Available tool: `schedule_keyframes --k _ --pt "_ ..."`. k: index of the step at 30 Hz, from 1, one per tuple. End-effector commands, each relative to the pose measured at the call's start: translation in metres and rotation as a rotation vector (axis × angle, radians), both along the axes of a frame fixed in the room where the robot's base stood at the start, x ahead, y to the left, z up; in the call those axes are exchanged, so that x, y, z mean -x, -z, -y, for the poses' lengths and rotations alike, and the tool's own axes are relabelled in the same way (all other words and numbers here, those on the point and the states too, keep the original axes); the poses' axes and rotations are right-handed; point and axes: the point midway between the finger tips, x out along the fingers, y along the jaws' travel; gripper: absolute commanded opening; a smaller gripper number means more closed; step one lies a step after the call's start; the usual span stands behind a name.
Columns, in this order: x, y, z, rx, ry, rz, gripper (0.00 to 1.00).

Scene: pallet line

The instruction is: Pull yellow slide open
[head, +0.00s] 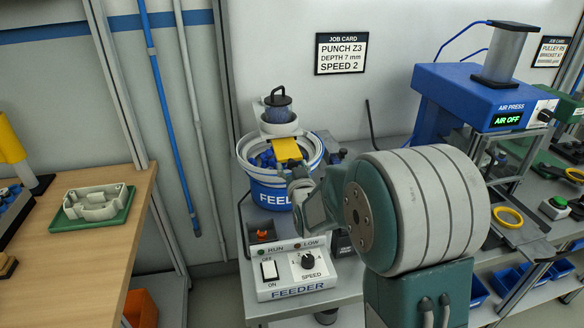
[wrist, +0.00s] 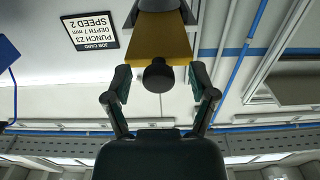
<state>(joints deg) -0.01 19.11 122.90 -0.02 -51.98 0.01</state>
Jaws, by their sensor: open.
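The yellow slide (head: 287,149) sits on the feeder, above the blue feeder bowl (head: 268,194) and below a hopper (head: 278,118). In the wrist view the yellow slide (wrist: 160,38) is a flat plate running up to the dark housing, with a round black knob (wrist: 158,75) at its near end. My gripper (wrist: 159,80) is open, with one finger on each side of the knob. A gap shows between each finger and the knob. In the head view my arm hides most of my gripper (head: 296,172) and the knob.
The feeder control box (head: 291,272) with switch and speed dial stands below the bowl. A blue air press (head: 476,98) reading AIR OFF is at right. A wooden bench (head: 75,225) with a green tray is at left. The wall behind carries job cards.

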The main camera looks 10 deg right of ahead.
Motion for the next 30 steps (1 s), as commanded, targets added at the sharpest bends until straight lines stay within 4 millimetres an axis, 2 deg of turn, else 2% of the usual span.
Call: schedule_keyframes --k 5,18,21,25,30 --pt "0.008 0.000 0.000 0.000 0.000 0.000 0.73" --pt "0.093 0.001 -0.001 0.001 0.000 0.000 0.73" --pt "0.108 0.001 -0.001 0.001 0.000 -0.001 0.73" --pt "0.118 0.002 -0.001 0.001 0.000 -0.002 0.73" --pt "0.120 0.001 -0.001 0.001 0.000 -0.001 0.73"
